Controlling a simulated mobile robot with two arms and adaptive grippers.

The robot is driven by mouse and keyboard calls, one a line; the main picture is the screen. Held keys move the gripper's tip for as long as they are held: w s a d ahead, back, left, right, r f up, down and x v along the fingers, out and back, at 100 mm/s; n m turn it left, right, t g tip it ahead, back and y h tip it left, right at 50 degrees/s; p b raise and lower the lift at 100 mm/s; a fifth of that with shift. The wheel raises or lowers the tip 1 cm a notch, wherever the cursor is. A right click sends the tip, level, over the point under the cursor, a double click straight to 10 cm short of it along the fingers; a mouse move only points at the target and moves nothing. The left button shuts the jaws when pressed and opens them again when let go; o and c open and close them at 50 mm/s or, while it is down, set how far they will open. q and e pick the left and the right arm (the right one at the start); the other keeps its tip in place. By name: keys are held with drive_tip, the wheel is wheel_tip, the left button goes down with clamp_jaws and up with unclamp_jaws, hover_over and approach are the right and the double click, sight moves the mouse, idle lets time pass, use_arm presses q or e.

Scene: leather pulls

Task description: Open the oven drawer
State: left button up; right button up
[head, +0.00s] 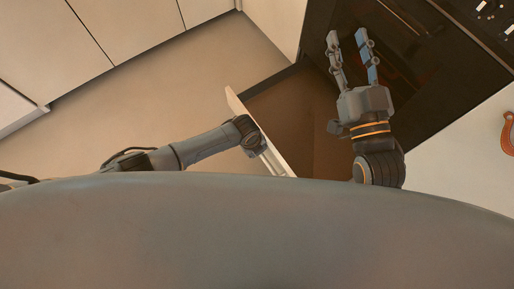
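The oven (425,75) is the dark unit at the upper right. A drawer with a brown interior (290,115) stands pulled out below it, its pale front panel (239,108) edge-on at the left. My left arm comes in from the left and ends at this panel. My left gripper (272,160) is mostly hidden there, and I cannot tell whether its fingers hold anything. My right gripper (347,37) is over the oven and the drawer's right side. Its two fingers are apart with nothing between them.
Pale cabinets (50,45) line the upper left. Bare floor (165,95) lies between them and the drawer. My own body fills the bottom.

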use_arm(q)
wheel_tip(320, 180, up, 12)
drive_tip(key=s+a, duration=0.1)
drive_tip(key=shift+s+a, duration=0.2)
drive_tip(key=shift+a, duration=0.2)
drive_tip(key=shift+f, duration=0.1)
idle(0.5)
